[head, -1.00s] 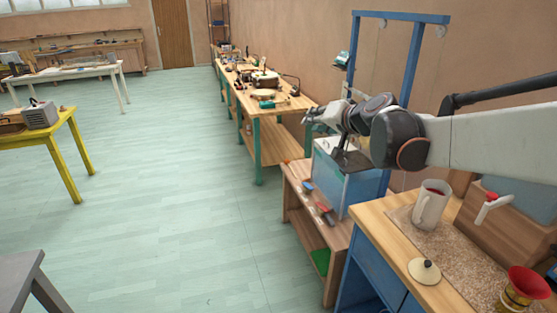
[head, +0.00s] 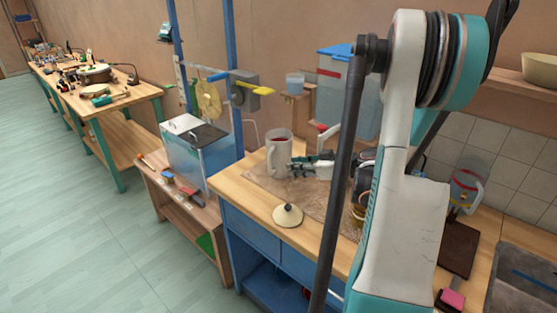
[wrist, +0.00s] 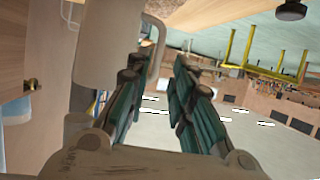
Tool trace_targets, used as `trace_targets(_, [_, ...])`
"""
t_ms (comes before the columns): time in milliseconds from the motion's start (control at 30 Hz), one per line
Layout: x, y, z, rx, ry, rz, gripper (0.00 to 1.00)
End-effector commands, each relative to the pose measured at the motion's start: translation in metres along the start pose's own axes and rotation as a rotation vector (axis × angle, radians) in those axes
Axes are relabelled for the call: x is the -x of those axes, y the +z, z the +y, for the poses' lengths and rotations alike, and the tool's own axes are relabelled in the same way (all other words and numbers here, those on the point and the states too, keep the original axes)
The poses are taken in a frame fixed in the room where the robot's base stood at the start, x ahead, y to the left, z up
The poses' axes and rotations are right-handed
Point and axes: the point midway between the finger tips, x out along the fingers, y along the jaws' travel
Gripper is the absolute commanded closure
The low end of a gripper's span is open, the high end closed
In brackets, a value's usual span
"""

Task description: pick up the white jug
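My gripper (wrist: 157,68) is open there, with an empty gap between the two dark green fingers. Whether a finger touches the jug is unclear.
A round cream lid with a dark knob (head: 288,215) lies at the counter's front. A clear-sided box (head: 200,155) stands on the lower bench to the left. A second jug (head: 466,187) and a sink (head: 520,270) are at right. My arm hides part of the counter.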

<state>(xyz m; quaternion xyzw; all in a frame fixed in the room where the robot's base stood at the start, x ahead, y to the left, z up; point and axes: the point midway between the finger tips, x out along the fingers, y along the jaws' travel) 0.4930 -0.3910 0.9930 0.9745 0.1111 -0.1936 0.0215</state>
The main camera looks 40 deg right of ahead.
Motion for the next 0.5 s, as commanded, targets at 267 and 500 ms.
trace_targets(267, [-0.043,0.002,-0.001,0.003,-0.003,0.000,0.79])
trace_targets(500, [-0.058,0.000,0.000,0.002,-0.001,0.000,0.79])
